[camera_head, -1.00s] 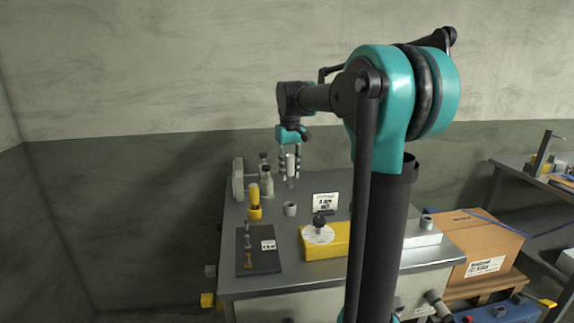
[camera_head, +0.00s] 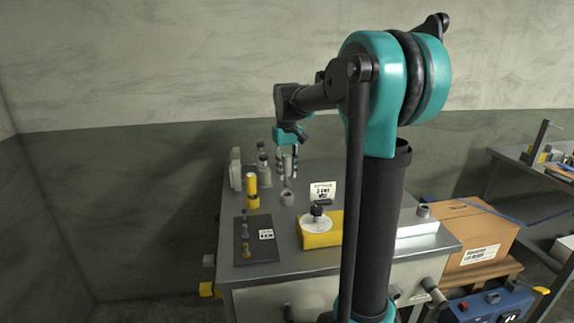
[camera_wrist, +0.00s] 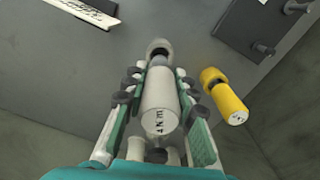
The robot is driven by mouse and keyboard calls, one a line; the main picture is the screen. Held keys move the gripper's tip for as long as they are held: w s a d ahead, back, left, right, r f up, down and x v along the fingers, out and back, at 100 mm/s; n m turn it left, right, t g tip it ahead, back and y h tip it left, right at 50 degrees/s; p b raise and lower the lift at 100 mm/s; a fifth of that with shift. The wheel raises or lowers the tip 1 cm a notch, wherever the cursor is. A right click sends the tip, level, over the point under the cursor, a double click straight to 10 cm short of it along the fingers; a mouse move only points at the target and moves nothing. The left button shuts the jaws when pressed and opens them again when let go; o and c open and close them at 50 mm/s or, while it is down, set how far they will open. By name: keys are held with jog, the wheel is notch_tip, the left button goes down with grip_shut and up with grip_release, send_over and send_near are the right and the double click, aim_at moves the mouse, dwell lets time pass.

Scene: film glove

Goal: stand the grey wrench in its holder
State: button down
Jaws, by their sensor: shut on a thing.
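The grey wrench (camera_wrist: 160,102), a pale cylinder marked "4 N m", is between the fingers of my gripper (camera_wrist: 158,85) in the wrist view. My gripper (camera_head: 287,174) is shut on it, pointing down above the bench in the head view. The round grey holder (camera_head: 287,198) stands just below the fingertips. In the wrist view the holder (camera_wrist: 158,46) lies beyond the wrench's far end, roughly in line with it. I cannot tell whether the wrench's tip is inside the holder.
A yellow tool (camera_head: 252,185) stands left of the grey holder; it shows in the wrist view (camera_wrist: 226,98). Grey bottles (camera_head: 262,166) stand behind.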

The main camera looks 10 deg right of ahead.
aim_at(287, 156)
jog(key=shift+f, duration=0.85)
jog(key=shift+f, duration=2.1)
dwell(0.6)
jog(key=c, duration=1.1)
grip_release()
jog(key=shift+c, duration=0.2)
notch_tip(287, 156, up, 12)
jog(key=shift+r, duration=0.1)
